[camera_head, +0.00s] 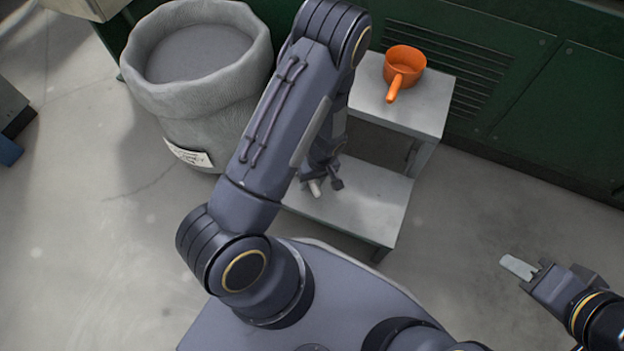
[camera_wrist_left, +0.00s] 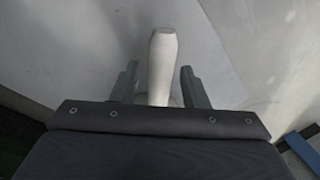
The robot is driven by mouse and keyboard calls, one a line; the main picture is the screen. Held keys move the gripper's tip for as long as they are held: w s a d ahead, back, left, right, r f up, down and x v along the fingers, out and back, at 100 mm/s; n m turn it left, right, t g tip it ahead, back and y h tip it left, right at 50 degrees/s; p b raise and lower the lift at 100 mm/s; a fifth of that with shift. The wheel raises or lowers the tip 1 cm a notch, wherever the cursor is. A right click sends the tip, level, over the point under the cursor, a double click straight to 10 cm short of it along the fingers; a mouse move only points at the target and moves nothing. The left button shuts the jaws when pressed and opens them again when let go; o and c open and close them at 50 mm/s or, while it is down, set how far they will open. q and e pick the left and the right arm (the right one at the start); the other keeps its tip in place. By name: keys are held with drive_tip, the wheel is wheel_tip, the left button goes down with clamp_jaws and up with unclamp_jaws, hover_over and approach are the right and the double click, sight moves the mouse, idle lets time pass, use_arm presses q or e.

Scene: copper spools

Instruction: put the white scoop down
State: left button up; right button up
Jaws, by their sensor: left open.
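The white scoop (camera_wrist_left: 162,62) shows in the left wrist view as a pale handle between my left gripper's fingers, with a gap on each side. Its bowl is hidden. In the head view a small part of the white scoop (camera_head: 315,187) shows at the lower shelf, beneath my left arm. My left gripper (camera_head: 323,183) is open around the handle, low over that shelf. My right gripper (camera_head: 532,271) is at the right edge over bare floor; its finger gap is not clear.
A grey two-level stand (camera_head: 372,205) has an orange pan (camera_head: 405,64) on its top. A large grey sack (camera_head: 195,115) stands left of my left arm. Green cabinets (camera_head: 540,110) close off the back. The floor at right is clear.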

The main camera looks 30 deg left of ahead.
use_arm(q)
drive_tip(key=shift+r, duration=0.1)
wheel_tip(320, 180, up, 21)
drive_tip(key=d+t+h+p, duration=0.1)
drive_tip(key=d+h+p, duration=0.1)
drive_tip(key=p, duration=0.3)
drive_tip(key=s+r+m+t+h, duration=0.1)
drive_tip(key=s+r+m+t, duration=0.2)
drive_tip(key=s+r, duration=0.3)
drive_tip(key=s+r+m+t+h, duration=0.2)
drive_tip(key=s+r+m, duration=0.3)
drive_tip(key=r, duration=0.7)
drive_tip(key=shift+s+r+m+t, duration=0.35)
drive_tip(key=shift+s+t, duration=0.25)
drive_tip(key=shift+s, duration=0.65)
drive_tip(key=shift+d+r, duration=0.1)
